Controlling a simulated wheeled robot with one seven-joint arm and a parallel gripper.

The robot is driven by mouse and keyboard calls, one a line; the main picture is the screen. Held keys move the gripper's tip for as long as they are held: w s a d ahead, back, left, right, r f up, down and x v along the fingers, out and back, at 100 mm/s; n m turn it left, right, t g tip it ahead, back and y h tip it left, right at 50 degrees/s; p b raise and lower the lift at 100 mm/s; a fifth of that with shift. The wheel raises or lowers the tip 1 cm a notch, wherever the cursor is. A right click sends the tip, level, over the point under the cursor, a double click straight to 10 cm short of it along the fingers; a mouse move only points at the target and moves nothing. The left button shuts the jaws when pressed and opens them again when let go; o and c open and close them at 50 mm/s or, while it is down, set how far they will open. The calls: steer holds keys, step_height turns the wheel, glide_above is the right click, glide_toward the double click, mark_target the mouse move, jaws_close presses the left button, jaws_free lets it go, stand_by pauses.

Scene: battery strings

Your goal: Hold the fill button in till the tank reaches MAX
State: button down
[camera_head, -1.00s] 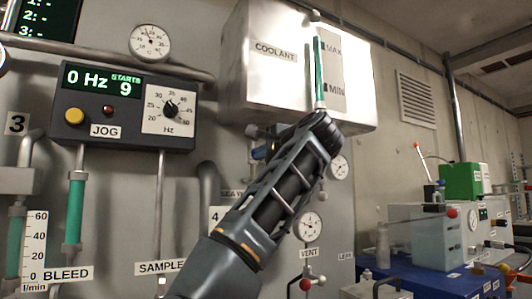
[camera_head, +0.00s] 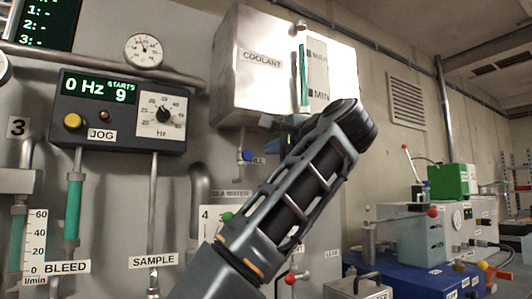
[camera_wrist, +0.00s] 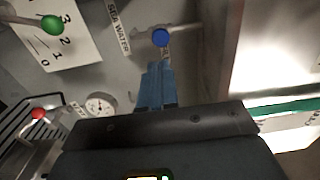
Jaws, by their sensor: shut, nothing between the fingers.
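The white COOLANT tank (camera_head: 232,80) is on the wall at the upper middle of the head view. Its sight tube (camera_head: 304,75) shows green up to about the MAX mark, well above MIN; the exact level is hard to read. The blue fill button (camera_head: 247,155) is below the tank, beside a partly hidden label ending in "ILL". A blue round knob (camera_wrist: 160,37), probably this button, shows in the wrist view just past the fingertips. My gripper (camera_wrist: 156,66) has its blue fingers together and empty. In the head view my arm mostly hides them (camera_head: 287,138); the knob looks apart from them.
The pump panel (camera_head: 120,110) reads 0 Hz and 9 starts, with a yellow JOG button (camera_head: 73,121). A green knob (camera_wrist: 52,25) and a red knob (camera_wrist: 39,113) are left of my fingers. A blue bench (camera_head: 420,285) with equipment stands at right.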

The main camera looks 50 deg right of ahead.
steer(key=shift+v, duration=1)
steer(key=w+a+f+n+g+h+p, duration=0.2)
steer(key=f+n, duration=0.5)
steer(key=f, duration=1.1)
steer(key=s+a+f+n+t+y+p, duration=0.1)
steer(key=s+a+f+n, duration=0.3)
steer(key=f, duration=0.5)
steer(key=s+a+f+n+y+p, duration=0.1)
steer(key=s+a+f+n, duration=0.25)
steer(key=f, duration=0.65)
steer(key=s+a+f+n+y, duration=0.25)
steer(key=s+a+f, duration=0.2)
steer(key=s, duration=0.35)
steer(key=s+a+f+n+y, duration=0.1)
steer(key=s+a+f+n, duration=0.2)
steer(key=s+f, duration=0.4)
steer(key=s+a+r+p, duration=0.1)
steer(key=s+a, duration=0.2)
steer(key=s, duration=0.6)
steer(key=s+a+n+g+y+p, duration=0.1)
steer(key=s+a, duration=0.2)
steer(key=s, duration=0.7)
steer(key=shift+r+g, duration=0.3)
steer(key=shift+r, duration=0.1)
